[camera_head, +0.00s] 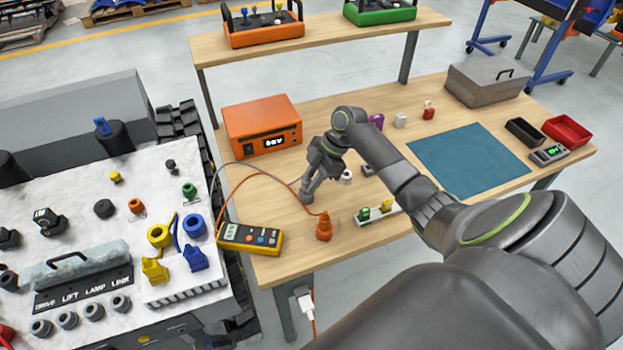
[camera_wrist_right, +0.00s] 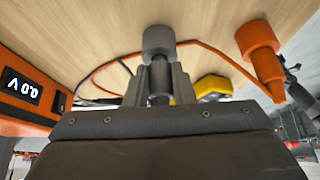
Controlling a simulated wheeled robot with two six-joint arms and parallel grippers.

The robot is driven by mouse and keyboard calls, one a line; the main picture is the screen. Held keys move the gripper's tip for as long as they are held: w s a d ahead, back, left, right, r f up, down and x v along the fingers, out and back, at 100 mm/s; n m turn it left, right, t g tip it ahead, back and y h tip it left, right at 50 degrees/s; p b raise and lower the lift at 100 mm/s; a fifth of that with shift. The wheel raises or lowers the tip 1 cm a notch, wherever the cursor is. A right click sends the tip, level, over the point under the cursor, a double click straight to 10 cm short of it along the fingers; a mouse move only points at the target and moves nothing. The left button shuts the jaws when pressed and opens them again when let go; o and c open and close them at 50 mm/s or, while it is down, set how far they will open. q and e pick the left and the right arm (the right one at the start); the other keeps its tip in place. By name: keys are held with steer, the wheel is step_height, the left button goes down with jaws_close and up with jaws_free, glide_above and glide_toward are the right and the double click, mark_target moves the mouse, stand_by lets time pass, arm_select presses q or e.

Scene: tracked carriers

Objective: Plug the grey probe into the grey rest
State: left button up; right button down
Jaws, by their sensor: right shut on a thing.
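My right gripper (camera_head: 308,188) is low over the near left part of the wooden table. It is shut on the grey probe (camera_wrist_right: 160,78), which shows between the fingers in the right wrist view. A wider grey cylinder, which looks like the grey rest (camera_wrist_right: 158,41), is in line with the probe just beyond the fingertips, against the tabletop. I cannot tell whether the probe is seated in it or only touches it. My gripper hides most of this in the head view. My left gripper is not in view.
The orange probe stand (camera_head: 323,230) is close by, in front of my right gripper. The yellow meter (camera_head: 250,237) has leads looping across the table. An orange voltage unit (camera_head: 262,124) stands behind left. A blue mat (camera_head: 468,160) lies clear at right.

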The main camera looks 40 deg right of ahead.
steer(key=shift+f+b, duration=0.3)
steer(key=shift+f, duration=0.2)
steer(key=c, duration=1.2)
jaws_free()
steer(key=shift+f, duration=0.1)
steer(key=shift+o, duration=0.3)
steer(key=shift+f, duration=0.1)
steer(key=shift+s, duration=0.1)
steer(key=shift+d+r, duration=0.1)
steer(key=shift+r, duration=0.2)
steer(key=b+v, duration=0.2)
steer(key=v, duration=1.5)
